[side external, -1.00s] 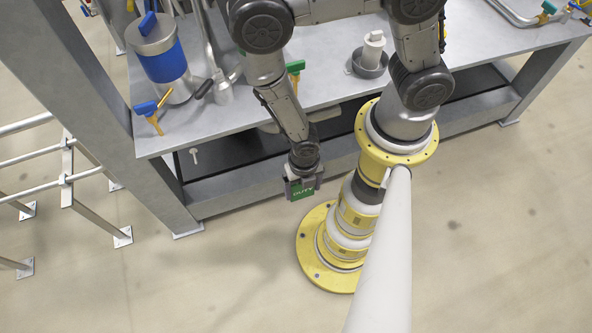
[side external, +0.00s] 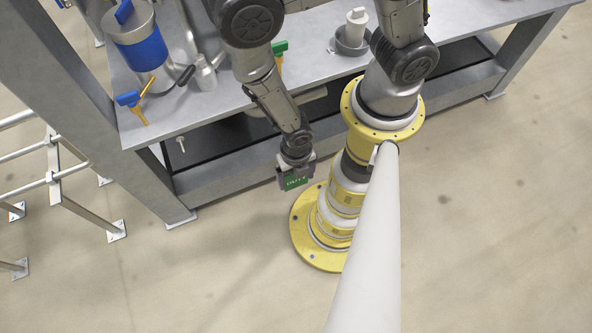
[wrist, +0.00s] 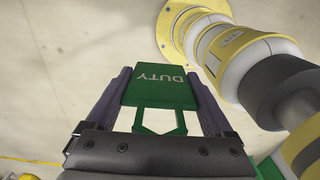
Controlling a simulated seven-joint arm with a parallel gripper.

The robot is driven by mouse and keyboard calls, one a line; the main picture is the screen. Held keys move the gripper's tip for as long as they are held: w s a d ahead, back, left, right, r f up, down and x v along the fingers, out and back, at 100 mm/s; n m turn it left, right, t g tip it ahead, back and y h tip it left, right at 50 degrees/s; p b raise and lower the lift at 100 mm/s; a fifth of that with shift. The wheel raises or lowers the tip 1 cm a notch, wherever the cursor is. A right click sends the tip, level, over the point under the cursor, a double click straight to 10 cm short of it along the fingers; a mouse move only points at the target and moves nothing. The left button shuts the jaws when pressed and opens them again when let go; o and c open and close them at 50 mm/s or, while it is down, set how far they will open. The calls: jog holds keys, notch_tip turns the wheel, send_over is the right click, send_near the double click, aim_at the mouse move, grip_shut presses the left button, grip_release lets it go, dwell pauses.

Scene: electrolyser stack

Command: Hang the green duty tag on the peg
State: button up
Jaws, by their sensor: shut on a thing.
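The green duty tag (wrist: 158,82) has white "DUTY" lettering and an open green loop at its end near my gripper. In the side view the tag (side external: 295,183) is held in the air in front of the bench. My gripper (side external: 297,172) is shut on it. In the wrist view its two dark purple fingers (wrist: 158,100) press on both side edges of the tag. A small pale pin-like piece (side external: 181,144) shows at the bench's front left; I cannot tell whether it is the peg.
A yellow and white column (side external: 345,195) on a round yellow flange stands just right of the tag. The grey bench (side external: 205,120) carries a blue-banded canister (side external: 142,48) and a grey cup (side external: 352,42). Metal rails (side external: 75,170) stand at left. The front floor is open.

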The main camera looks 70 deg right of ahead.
jog(key=shift+r, duration=0.4)
jog(key=shift+s, duration=0.1)
jog(key=shift+s+a, duration=1.15)
jog(key=shift+a, duration=0.1)
jog(key=shift+s+a, duration=1.2)
dwell(0.5)
